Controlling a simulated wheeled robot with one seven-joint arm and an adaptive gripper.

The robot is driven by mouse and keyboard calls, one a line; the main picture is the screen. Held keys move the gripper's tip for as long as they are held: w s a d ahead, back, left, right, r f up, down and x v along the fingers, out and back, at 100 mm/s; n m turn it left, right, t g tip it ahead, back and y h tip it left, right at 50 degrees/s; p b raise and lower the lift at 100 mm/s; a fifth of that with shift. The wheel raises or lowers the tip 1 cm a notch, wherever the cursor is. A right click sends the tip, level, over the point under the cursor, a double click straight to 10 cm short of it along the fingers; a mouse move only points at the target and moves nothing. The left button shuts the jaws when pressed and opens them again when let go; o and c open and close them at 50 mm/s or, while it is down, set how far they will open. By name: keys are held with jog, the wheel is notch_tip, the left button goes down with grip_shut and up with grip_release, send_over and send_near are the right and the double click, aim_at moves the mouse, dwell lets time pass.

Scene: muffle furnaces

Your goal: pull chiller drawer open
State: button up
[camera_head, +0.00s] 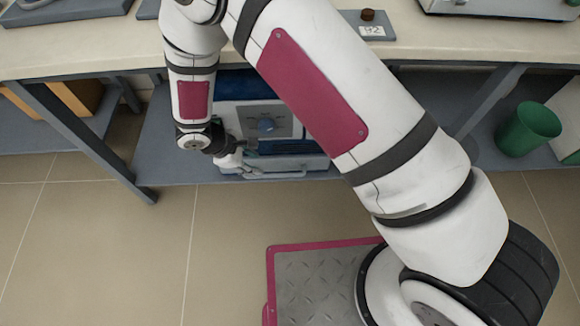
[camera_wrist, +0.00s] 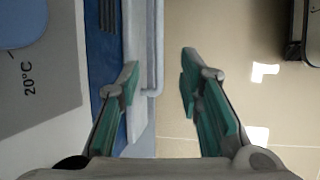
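The chiller (camera_head: 265,122) is a grey and blue box on the low shelf under the bench, partly hidden by my arm. Its pale drawer (camera_head: 290,164) runs along the bottom and looks shut. My gripper (camera_head: 243,160) is at the left part of the drawer front. In the wrist view my gripper (camera_wrist: 160,75) is open, with green pads on both fingers. A pale bar handle (camera_wrist: 156,45) lies between the fingertips, along the drawer front (camera_wrist: 137,40). One finger is on the drawer side of the bar, the other over the floor side. I cannot tell whether either touches it.
The bench top (camera_head: 110,50) overhangs the chiller, and angled table legs (camera_head: 85,145) stand to the left. A green bin (camera_head: 527,130) is at the right. The chiller's panel (camera_wrist: 40,90) reads 20°C.

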aim_at(277, 175)
jog(key=b+x, duration=0.2)
jog(key=x, duration=0.5)
jog(key=b+x, duration=0.2)
jog(key=x, duration=0.5)
jog(key=shift+d+f, duration=0.1)
jog(key=shift+d, duration=0.25)
grip_shut()
